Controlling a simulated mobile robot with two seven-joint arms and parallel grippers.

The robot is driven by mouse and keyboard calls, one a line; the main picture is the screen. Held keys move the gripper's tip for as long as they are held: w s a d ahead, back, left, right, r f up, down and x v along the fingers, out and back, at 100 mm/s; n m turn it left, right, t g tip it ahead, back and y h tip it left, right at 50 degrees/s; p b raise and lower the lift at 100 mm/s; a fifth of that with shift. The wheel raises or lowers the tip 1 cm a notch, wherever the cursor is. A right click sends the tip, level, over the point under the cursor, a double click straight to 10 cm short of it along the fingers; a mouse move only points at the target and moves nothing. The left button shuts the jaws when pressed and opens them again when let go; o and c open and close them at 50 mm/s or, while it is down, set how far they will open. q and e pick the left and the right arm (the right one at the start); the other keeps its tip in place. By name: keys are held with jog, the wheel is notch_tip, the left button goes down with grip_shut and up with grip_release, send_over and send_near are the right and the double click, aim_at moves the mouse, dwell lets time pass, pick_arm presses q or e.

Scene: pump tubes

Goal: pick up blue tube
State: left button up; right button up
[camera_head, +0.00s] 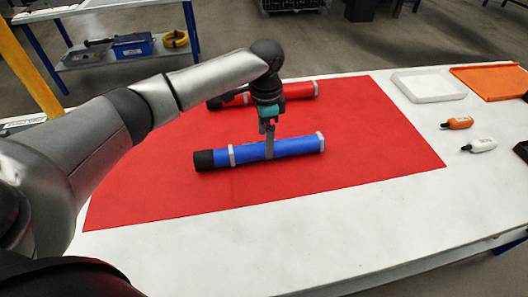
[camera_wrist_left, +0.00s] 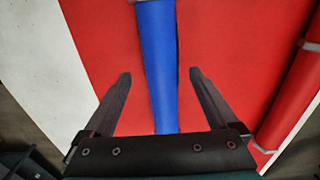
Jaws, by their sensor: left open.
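A blue tube (camera_head: 243,153) with a black end cap and grey bands lies on the red mat (camera_head: 360,160) in the head view. The blue tube (camera_wrist_left: 158,60) runs up the middle of the left wrist view. My left gripper (camera_head: 269,148) is over the middle of the blue tube, pointing down. In the left wrist view my left gripper (camera_wrist_left: 159,74) is open, with one finger on each side of the tube and gaps between. Whether the fingertips are level with the tube is hard to tell. My right gripper is not in view.
A red tube (camera_head: 300,91) lies behind the blue one, partly hidden by my left arm; it also shows at the right of the wrist view (camera_wrist_left: 295,95). A white tray (camera_head: 430,86), an orange tray (camera_head: 490,80), an orange bottle (camera_head: 457,123) and a white bottle (camera_head: 480,145) are at the right.

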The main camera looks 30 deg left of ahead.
aim_at(264, 145)
pick_arm(q)
jog(key=f, duration=0.1)
jog(key=f+b, duration=0.1)
jog(key=f, duration=0.2)
jog(key=shift+s+a, duration=0.1)
jog(key=shift+a, duration=0.15)
jog(key=c, duration=0.9)
grip_shut()
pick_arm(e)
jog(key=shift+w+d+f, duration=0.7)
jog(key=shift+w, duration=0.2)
